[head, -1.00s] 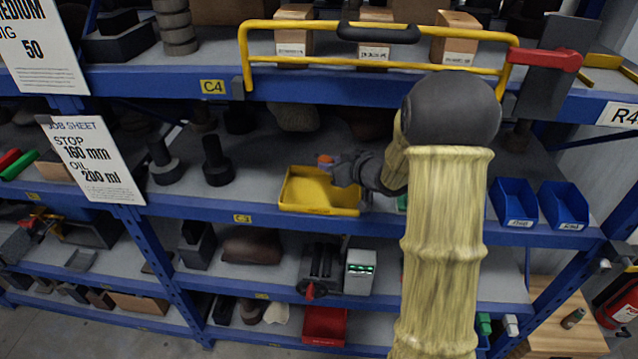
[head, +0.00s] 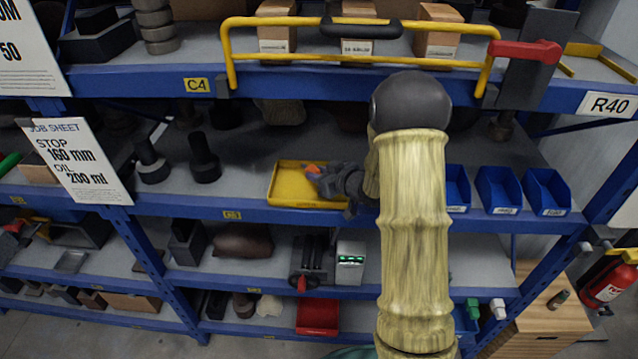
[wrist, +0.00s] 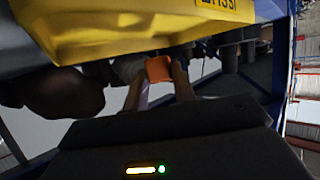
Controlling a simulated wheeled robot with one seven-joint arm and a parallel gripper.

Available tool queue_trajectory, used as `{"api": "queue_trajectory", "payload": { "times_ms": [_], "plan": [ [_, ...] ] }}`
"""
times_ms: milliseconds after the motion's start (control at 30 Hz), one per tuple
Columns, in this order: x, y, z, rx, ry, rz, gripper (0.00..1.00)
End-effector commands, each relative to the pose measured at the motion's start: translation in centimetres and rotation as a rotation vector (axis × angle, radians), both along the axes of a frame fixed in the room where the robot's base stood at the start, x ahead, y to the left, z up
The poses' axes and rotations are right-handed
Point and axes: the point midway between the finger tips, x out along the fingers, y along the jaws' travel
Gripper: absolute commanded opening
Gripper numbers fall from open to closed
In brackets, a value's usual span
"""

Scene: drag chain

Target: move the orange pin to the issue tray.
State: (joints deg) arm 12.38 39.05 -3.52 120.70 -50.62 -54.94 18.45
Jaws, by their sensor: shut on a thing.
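The orange pin (wrist: 158,69) is between the two fingers of my gripper (wrist: 160,85) in the wrist view. My gripper is shut on it. In the head view the pin (head: 312,169) shows as a small orange spot at the tip of my gripper (head: 318,174). It appears over the right part of the yellow tray (head: 285,184) on the middle shelf. I cannot tell how high it is above the tray floor. The tray (wrist: 110,30) fills the top left of the wrist view, with part of a label reading "ISSU" on its front, so it looks like the issue tray.
Blue bins (head: 498,188) stand on the same shelf to the right, behind and beside my arm. Dark stepped cylinders (head: 204,158) stand to the left. A yellow rail (head: 262,62) with a red handle (head: 526,50) runs along the shelf above.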

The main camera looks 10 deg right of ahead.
Motion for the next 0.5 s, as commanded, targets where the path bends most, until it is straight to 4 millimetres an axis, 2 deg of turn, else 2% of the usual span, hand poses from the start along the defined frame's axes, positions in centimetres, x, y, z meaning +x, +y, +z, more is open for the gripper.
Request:
{"api": "queue_trajectory", "payload": {
  "times_ms": [267, 500],
  "plan": [
    [0.0, 0.0, -0.2, 0.0, 0.0, 0.0, 0.0],
    [0.0, 0.0, -2.7, 0.001, 0.004, 0.0, 0.0]
  ]
}}
